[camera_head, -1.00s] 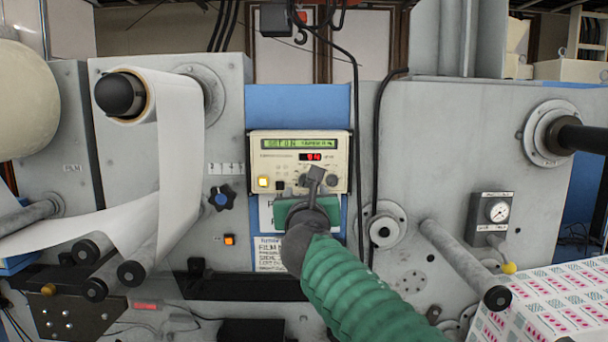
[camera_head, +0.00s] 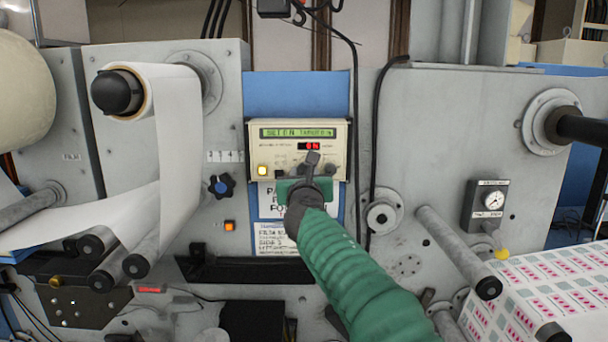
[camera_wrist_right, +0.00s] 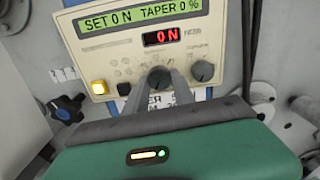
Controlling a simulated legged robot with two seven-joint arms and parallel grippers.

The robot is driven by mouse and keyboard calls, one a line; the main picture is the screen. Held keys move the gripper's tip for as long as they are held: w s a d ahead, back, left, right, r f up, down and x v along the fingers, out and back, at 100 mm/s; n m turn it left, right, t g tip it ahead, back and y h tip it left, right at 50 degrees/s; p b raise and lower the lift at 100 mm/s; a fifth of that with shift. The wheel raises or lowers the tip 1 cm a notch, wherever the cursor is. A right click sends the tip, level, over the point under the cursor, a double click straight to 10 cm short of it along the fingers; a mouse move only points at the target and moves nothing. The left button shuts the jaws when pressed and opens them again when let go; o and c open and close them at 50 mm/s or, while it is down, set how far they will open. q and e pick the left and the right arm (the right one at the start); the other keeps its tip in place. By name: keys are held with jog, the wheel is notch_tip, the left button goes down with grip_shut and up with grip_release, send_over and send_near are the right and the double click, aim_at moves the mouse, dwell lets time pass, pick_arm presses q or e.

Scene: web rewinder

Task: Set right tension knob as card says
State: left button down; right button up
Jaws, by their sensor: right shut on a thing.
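A cream tension controller (camera_head: 256,150) is on the machine. Its green display (camera_wrist_right: 140,17) reads "SET 0 N TAPER 0 %" in the right wrist view. Its red readout (camera_wrist_right: 161,36) shows 0 N. My right gripper (camera_head: 312,160) reaches up from below to the controller's lower part. In the right wrist view my right gripper (camera_wrist_right: 170,82) is shut on a dark round knob (camera_wrist_right: 159,75), the left of two larger knobs. The other knob (camera_wrist_right: 203,70) is free beside it. Printed cards (camera_head: 270,232) below the panel are partly hidden by my arm; their text is mostly unreadable. My left gripper is out of view.
A lit yellow button (camera_wrist_right: 99,87) is on the panel's left. A blue-black star knob (camera_head: 221,186) and an orange button (camera_head: 229,225) are further left. A black cable (camera_head: 376,140) hangs right of the controller. A gauge (camera_head: 490,201) and rollers (camera_head: 458,250) stand right.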

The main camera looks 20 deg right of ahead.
grip_shut()
jog(key=shift+m, duration=0.3)
